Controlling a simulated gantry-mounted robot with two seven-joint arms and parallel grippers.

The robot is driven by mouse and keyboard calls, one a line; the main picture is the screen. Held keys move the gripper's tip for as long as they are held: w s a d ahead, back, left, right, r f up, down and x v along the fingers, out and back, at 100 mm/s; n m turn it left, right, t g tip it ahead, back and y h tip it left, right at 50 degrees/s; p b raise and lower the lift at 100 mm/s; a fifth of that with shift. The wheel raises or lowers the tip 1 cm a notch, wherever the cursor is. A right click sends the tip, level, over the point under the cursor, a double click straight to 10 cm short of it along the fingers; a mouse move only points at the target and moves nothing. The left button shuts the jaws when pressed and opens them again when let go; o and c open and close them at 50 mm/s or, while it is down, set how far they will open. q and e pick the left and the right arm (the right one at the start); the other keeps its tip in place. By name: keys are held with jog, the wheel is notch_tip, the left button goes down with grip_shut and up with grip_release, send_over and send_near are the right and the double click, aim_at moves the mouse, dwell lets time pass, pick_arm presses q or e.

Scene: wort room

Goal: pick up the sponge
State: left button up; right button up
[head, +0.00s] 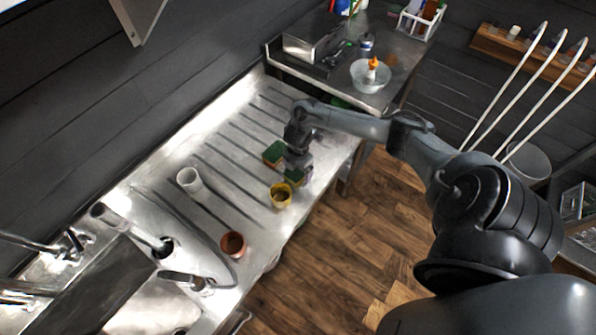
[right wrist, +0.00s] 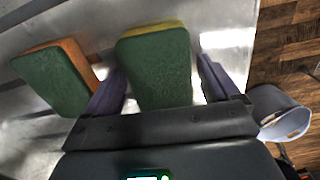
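Two sponges lie near each other on the ribbed steel drainboard (head: 222,160). One is green with an orange layer (head: 273,153); it also shows at the left of the right wrist view (right wrist: 55,78). The other is green with a yellow layer (head: 293,178), and in the right wrist view (right wrist: 157,68) it sits between my fingers. My right gripper (head: 298,168) points down over it, partly hiding it. The fingers (right wrist: 160,75) are apart, with a visible gap at the sponge's right side. My left gripper is in neither view.
A yellow cup (head: 281,196) stands close to the gripper. A white cup (head: 189,181) and a brown cup (head: 233,244) stand farther left and nearer. The sink (head: 85,285) is at lower left. A side table holds a glass bowl (head: 370,76) and a metal box.

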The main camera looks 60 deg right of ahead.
jog(key=c, duration=0.8)
jog(key=shift+r, duration=0.15)
jog(key=shift+r, duration=0.6)
notch_tip(320, 180, up, 3)
jog(key=shift+f, duration=0.15)
jog(key=shift+c, duration=0.6)
jog(key=s+d+r+b, duration=0.1)
jog(key=s+d+r, duration=0.5)
jog(key=d, duration=0.3)
jog(key=shift+s+r, duration=0.4)
jog(key=shift+s, duration=0.25)
